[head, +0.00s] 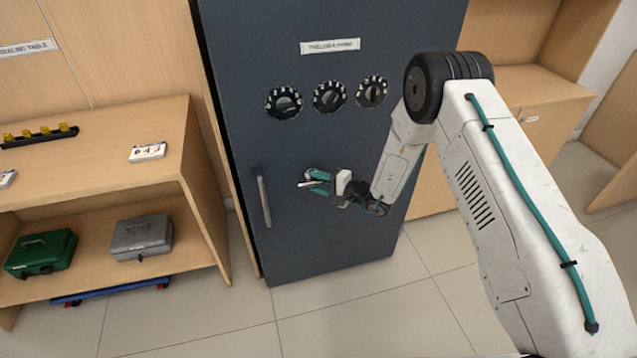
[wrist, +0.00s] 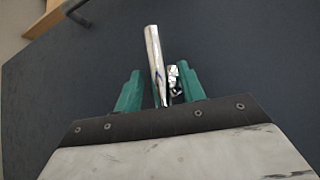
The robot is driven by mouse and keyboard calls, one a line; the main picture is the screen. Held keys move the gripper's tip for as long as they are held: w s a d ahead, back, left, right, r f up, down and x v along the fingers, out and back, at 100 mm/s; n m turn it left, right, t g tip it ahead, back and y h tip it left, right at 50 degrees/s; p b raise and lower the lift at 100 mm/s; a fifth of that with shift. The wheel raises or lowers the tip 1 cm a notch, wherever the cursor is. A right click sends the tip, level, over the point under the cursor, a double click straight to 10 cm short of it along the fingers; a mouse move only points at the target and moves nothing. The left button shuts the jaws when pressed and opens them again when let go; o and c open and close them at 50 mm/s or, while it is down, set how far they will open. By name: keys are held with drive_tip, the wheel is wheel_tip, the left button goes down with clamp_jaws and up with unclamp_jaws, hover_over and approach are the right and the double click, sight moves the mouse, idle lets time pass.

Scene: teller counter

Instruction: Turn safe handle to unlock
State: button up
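The safe (head: 300,225) is a tall dark blue-grey cabinet with a closed door. Its silver lever handle (head: 307,184) sticks out to the left at mid-height, small in the head view. My gripper (head: 318,181) is at this handle, in front of the door. In the wrist view the silver handle (wrist: 154,55) stands between the two teal fingers of my gripper (wrist: 158,82), tilted slightly, with its shiny hub (wrist: 174,80) near the right finger. The fingers are apart, with a visible gap between the left finger and the handle. My gripper hides part of the handle's mount.
A vertical pull bar (head: 264,197) is on the door's left side. Three dials (head: 329,96) sit above, under a label (head: 330,46). A wooden shelf (head: 165,185) with a grey box (head: 142,238) and a green box (head: 40,254) stands left. The floor in front is clear.

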clamp_jaws()
drive_tip(key=shift+f+m+t+y, duration=0.2)
drive_tip(key=shift+m+t+y, duration=0.3)
drive_tip(key=shift+m+y, duration=0.3)
drive_tip(key=m+y, duration=0.1)
drive_tip(key=m+t, duration=0.1)
drive_tip(key=m+t+y, duration=0.1)
drive_tip(key=shift+s+f+m+y, duration=0.1)
drive_tip(key=shift+f+m+y, duration=0.2)
drive_tip(key=shift+m, duration=0.1)
drive_tip(key=m+t, duration=0.2)
drive_tip(key=m, duration=0.1)
drive_tip(key=m+t, duration=0.2)
drive_tip(key=shift+a+m+t, duration=0.2)
drive_tip(key=shift+m+t, duration=0.2)
drive_tip(key=shift+m, duration=0.3)
unclamp_jaws()
